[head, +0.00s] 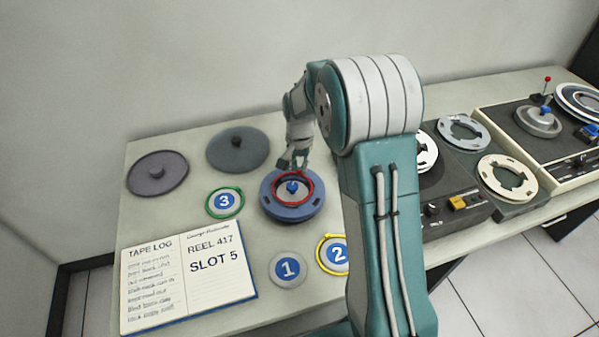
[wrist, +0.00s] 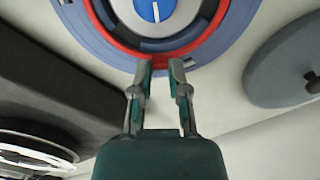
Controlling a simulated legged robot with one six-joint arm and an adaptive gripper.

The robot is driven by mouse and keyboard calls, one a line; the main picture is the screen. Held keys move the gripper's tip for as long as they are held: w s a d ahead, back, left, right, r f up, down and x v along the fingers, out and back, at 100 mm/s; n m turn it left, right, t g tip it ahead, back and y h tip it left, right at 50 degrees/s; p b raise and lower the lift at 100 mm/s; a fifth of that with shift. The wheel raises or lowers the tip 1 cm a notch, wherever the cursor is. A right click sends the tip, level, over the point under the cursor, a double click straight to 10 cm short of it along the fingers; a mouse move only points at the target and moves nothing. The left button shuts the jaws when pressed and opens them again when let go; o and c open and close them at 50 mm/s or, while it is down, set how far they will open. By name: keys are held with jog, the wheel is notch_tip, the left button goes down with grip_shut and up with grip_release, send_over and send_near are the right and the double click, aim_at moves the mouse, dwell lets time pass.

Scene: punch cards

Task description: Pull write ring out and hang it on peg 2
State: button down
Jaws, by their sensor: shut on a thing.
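The red write ring (head: 273,190) lies over the face of the blue reel (head: 292,213), around its hub with a blue knob (head: 292,187). My gripper (head: 292,168) reaches down at the reel's far side and is shut on the ring's far edge. In the wrist view the fingertips (wrist: 159,64) meet the red ring (wrist: 198,42). I cannot tell whether the ring is seated or slightly raised. The disc marked 2 (head: 337,254) is at the table's front with a yellow ring (head: 319,256) around it, partly hidden by my arm.
Disc 1 (head: 288,269) has no coloured ring; disc 3 (head: 225,201) has a green one. An open tape log (head: 188,280) lies front left. Tape decks (head: 455,195) stand right of my arm.

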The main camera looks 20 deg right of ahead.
jog(key=shift+r, duration=3)
notch_tip(320, 180, up, 7)
